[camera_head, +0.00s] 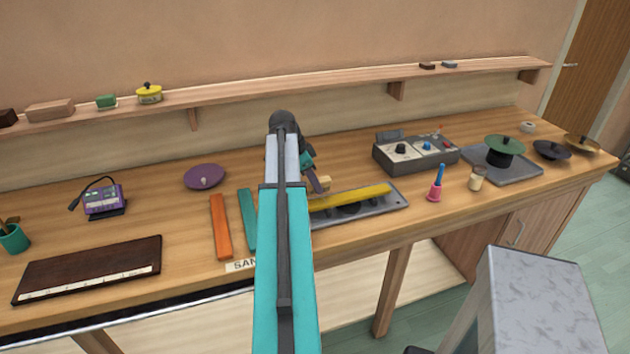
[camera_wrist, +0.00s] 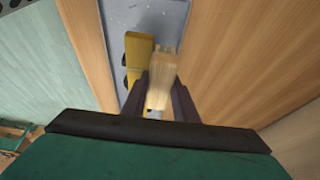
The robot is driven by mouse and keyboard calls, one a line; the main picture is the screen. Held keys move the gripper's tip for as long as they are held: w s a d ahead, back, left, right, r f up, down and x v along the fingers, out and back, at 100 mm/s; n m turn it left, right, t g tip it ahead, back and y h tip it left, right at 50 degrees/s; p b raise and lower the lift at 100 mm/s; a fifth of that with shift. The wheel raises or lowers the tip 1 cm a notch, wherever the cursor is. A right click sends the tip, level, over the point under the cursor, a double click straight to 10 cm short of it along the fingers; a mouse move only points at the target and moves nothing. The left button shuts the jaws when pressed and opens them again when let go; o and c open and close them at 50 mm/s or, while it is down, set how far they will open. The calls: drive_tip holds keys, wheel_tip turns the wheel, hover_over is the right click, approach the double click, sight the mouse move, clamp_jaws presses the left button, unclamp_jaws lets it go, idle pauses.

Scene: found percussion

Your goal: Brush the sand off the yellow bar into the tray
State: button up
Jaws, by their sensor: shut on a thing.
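The yellow bar (camera_head: 352,196) lies lengthwise over the grey tray (camera_head: 396,206) on the bench, on dark supports. It also shows in the wrist view (camera_wrist: 137,46), with the tray's speckled floor (camera_wrist: 150,12) beyond. My gripper (camera_head: 317,184) is low at the bar's left end. Its dark fingers are shut on a pale brush (camera_wrist: 163,72), whose bristle-like end points along the bar, right beside it in the wrist view. I cannot tell whether the bristles touch the bar. Sand on the bar is too small to make out. My arm hides the tray's left end.
Orange (camera_head: 220,227) and teal (camera_head: 247,220) bars lie left of my arm, near a partly hidden label (camera_head: 241,265). A control box (camera_head: 415,152) stands behind the tray. A pink-and-blue object (camera_head: 436,185) and a small jar (camera_head: 476,179) stand to its right.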

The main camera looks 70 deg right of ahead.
drive_tip(key=shift+f, duration=0.6)
drive_tip(key=shift+a, duration=0.1)
idle(0.4)
drive_tip(key=shift+s+a, duration=1.05)
drive_tip(key=shift+a, duration=0.2)
drive_tip(key=shift+s+a, duration=1)
drive_tip(key=shift+a, duration=0.25)
drive_tip(key=shift+r, duration=0.1)
drive_tip(key=shift+r+p, duration=1.55)
drive_tip(key=shift+r, duration=0.9)
